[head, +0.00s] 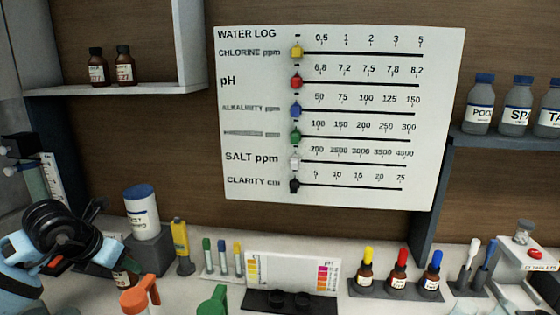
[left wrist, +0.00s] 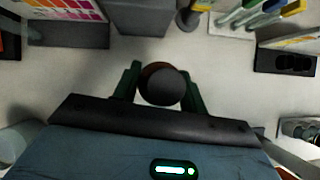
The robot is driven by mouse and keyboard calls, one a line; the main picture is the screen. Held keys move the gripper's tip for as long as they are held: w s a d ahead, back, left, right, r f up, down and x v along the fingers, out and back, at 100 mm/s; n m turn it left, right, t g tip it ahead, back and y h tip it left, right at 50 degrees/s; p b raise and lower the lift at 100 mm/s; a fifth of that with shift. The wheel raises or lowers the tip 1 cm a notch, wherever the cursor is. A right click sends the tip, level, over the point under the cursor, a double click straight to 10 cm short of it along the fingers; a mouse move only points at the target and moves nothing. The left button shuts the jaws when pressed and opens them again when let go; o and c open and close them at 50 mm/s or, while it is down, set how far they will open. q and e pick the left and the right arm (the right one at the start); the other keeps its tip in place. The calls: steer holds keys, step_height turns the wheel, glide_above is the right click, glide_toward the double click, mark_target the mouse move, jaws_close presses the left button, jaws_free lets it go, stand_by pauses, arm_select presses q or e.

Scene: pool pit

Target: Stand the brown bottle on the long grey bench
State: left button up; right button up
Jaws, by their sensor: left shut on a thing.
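My left gripper (left wrist: 160,92) is shut on a brown bottle (left wrist: 164,86). In the left wrist view I look down on its round dark cap between the two green fingers. In the head view a brown bottle with a pale label (head: 124,278) shows just beside my left gripper (head: 112,264), partly hidden by it. The long grey bench (head: 185,291) runs across the bottom, and its bare top (left wrist: 235,85) lies under the bottle in the left wrist view. Whether the bottle's base touches the bench cannot be told. My right gripper is not in view.
Two more brown bottles (head: 110,68) stand on the left shelf. Close by on the bench are a white tub with a blue lid (head: 141,212), a yellow meter (head: 181,246), capped tubes (head: 222,258) and a colour chart (head: 292,273). Orange (head: 139,294) and green (head: 213,301) items stand in front.

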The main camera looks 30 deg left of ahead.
arm_select(q)
steer(key=w+d+m+g+h, duration=0.2)
steer(key=w+d+m+h, duration=0.35)
steer(key=d+m, duration=0.6)
steer(key=s+d+m+g+y, duration=0.1)
steer(key=d+m+g, duration=0.4)
steer(key=d+m, duration=0.5)
steer(key=s+d+f+m+g+y, duration=0.1)
steer(key=s+d+m+g+y, duration=0.1)
steer(key=d+m+g, duration=0.4)
steer(key=d+m+y, duration=0.1)
steer(key=d+m, duration=0.3)
steer(key=m, duration=0.6)
steer(key=shift+s+d+f, duration=0.15)
steer(key=shift+d+f, duration=0.05)
steer(key=shift+d, duration=0.15)
